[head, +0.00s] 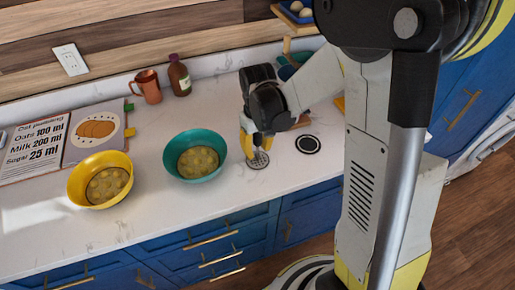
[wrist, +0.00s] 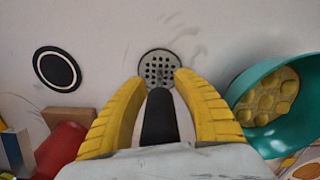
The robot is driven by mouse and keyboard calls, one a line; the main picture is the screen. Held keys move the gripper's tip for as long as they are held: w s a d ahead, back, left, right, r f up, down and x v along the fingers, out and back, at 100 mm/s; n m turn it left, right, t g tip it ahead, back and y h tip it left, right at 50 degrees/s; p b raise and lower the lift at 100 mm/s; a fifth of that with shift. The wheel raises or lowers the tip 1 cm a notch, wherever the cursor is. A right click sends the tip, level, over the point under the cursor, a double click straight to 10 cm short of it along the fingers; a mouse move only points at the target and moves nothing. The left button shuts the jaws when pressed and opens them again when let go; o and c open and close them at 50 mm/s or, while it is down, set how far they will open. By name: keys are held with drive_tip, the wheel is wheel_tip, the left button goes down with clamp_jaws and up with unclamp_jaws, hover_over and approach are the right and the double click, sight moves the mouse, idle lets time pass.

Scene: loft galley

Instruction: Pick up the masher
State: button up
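The masher's round, perforated metal head (head: 258,160) rests on the white counter, just right of the teal bowl. In the wrist view the masher head (wrist: 160,66) lies beyond my fingertips, and its black handle (wrist: 159,118) points up toward the camera. My gripper (head: 252,142) is right above the head, pointing down. In the wrist view the yellow fingers of my gripper (wrist: 161,82) stand on both sides of the handle. The fingertips are close to the handle, but narrow pale gaps show lower down. I cannot tell whether they press on it.
A teal bowl (head: 168,155) of round yellowish food stands close on the left. A yellow bowl (head: 73,188), an open recipe book (head: 45,150), a terracotta jug (head: 148,86) and a brown bottle (head: 179,76) are farther left. A black-ringed disc (head: 308,144) lies on the right.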

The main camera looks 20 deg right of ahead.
sight(259, 140)
drive_tip(key=shift+f, duration=0.3)
clamp_jaws()
drive_tip(key=shift+r, duration=0.15)
drive_tip(key=r+p, duration=0.1)
drive_tip(key=r, duration=0.1)
drive_tip(key=r+p, duration=0.1)
drive_tip(key=r, duration=0.1)
drive_tip(key=shift+s+d+r, duration=0.2)
drive_tip(key=shift+r, duration=0.1)
drive_tip(key=s+d+r+p, duration=0.2)
drive_tip(key=s+d+r, duration=0.4)
drive_tip(key=s+d, duration=0.1)
drive_tip(key=shift+d, duration=0.85)
